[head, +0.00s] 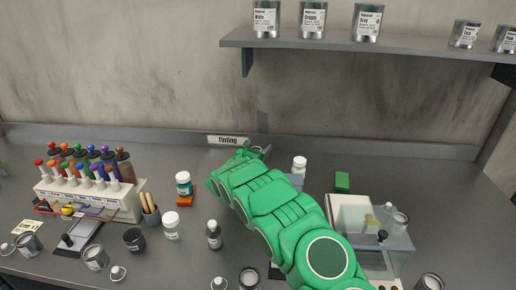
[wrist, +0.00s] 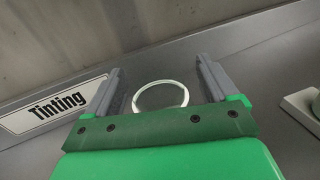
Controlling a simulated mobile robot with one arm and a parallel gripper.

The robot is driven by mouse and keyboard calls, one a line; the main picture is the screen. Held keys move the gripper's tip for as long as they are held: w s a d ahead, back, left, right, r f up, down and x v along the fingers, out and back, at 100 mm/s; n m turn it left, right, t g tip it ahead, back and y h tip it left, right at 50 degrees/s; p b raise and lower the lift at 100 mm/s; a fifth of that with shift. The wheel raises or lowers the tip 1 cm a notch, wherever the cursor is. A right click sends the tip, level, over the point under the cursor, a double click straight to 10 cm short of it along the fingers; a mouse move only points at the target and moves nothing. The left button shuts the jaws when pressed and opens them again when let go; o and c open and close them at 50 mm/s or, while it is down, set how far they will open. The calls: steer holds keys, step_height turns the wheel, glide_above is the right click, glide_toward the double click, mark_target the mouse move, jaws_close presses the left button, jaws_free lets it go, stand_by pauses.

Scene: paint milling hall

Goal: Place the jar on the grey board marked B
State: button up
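My gripper (head: 257,151) is at the back of the bench, just below the Tinting sign; my green arm covers much of the bench there. In the wrist view my gripper (wrist: 158,68) is open, its two grey fingers apart. A pale ring (wrist: 160,95) shows between them with gaps on both sides; I cannot tell what it belongs to. A white-lidded jar (head: 299,165) stands right of the gripper, by a blue-grey flat piece (head: 296,181) partly hidden by my arm. Another labelled jar (head: 184,183) stands on an orange board (head: 185,201). No letter B is readable.
A clear white-lidded jar (head: 172,226) and a dark bottle (head: 214,235) stand left of my arm. A bottle rack (head: 120,203) is at left. A green block (head: 342,182) and a glass-sided case (head: 372,235) are at right. A shelf (head: 365,44) holds cans above.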

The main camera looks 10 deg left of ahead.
steer(key=shift+r, duration=0.1)
steer(key=v, duration=1.2)
